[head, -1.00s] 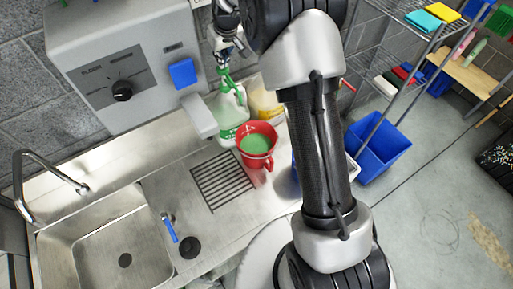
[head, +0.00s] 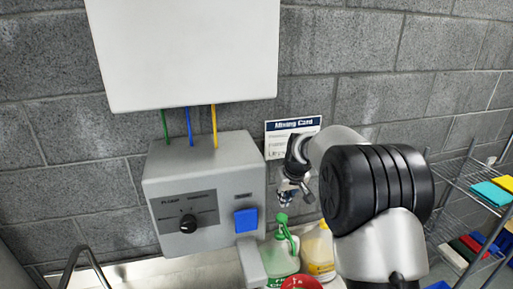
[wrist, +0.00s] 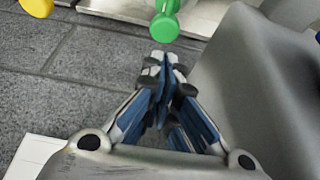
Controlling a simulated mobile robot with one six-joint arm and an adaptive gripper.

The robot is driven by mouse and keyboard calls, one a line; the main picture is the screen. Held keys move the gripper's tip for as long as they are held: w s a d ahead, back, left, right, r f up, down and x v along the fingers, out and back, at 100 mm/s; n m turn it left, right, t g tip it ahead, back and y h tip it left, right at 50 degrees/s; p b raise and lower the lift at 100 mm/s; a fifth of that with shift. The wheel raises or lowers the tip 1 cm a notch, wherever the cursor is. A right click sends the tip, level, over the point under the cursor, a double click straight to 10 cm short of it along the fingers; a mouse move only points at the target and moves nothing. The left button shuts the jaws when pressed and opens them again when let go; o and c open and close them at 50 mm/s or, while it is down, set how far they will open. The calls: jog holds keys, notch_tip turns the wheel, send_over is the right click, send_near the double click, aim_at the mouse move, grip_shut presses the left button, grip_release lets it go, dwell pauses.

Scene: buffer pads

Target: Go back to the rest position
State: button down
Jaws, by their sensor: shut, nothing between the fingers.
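My gripper (head: 287,197) is raised in front of the grey block wall, above the bottles and just right of the grey dispenser box. In the wrist view my gripper (wrist: 163,60) has its blue-lined fingers together, with nothing between them. The green pump top (wrist: 165,22) of a bottle shows just beyond the fingertips, apart from them as far as I can tell. In the head view the green-topped bottle (head: 281,258) stands below my gripper.
The dispenser box (head: 205,190) has a dial and a blue button (head: 246,220). A yellowish bottle (head: 318,250) and a red jug (head: 300,283) stand below. A Mixing Card (head: 292,127) hangs behind my arm. A wire shelf (head: 470,185) is at right.

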jog(key=s+r+m+b, duration=0.1)
jog(key=s+r+b, duration=0.2)
jog(key=s+b, duration=1.25)
jog(key=s+f+b, duration=0.1)
jog(key=s+f, duration=0.3)
jog(key=s, duration=0.5)
jog(key=s+f+b, duration=0.2)
jog(key=s+f, duration=0.3)
jog(key=s, duration=0.4)
jog(key=s+f+m+b, duration=0.1)
jog(key=s+f, duration=0.3)
jog(key=s, duration=0.5)
jog(key=shift+s+f+h+b, duration=0.25)
jog(key=shift+s+h+b, duration=0.15)
jog(key=shift+b, duration=0.2)
